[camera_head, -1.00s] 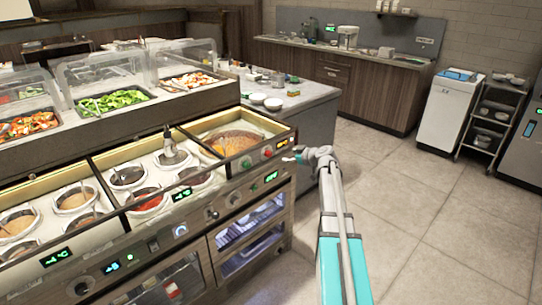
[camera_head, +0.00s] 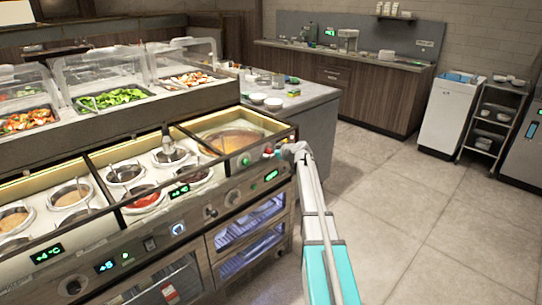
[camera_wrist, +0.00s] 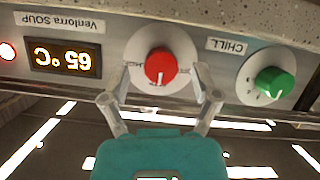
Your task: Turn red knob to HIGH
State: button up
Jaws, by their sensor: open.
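The red knob (camera_wrist: 160,66) sits on a round pale dial plate in the middle of the wrist view. A white mark on it points toward the bottom of the picture. The dial lettering is too small and partly covered to read. My gripper (camera_wrist: 162,71) is open, with one fingertip on each side of the knob and a visible gap on both sides. In the head view the red knob (camera_head: 268,150) is small, on the counter front's right end, with my gripper (camera_head: 281,150) right at it.
A green knob (camera_wrist: 272,83) labelled CHILL sits right of the red one in the wrist view. An orange display (camera_wrist: 62,58) reads 65°C upside down, beside a Venlorra SOUP label. The soup well (camera_head: 226,140) is behind the panel. Open floor (camera_head: 430,220) lies to the right.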

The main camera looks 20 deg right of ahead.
jog(key=shift+w+a+f, duration=0.15)
jog(key=shift+w, duration=0.2)
grip_shut()
dwell(0.3)
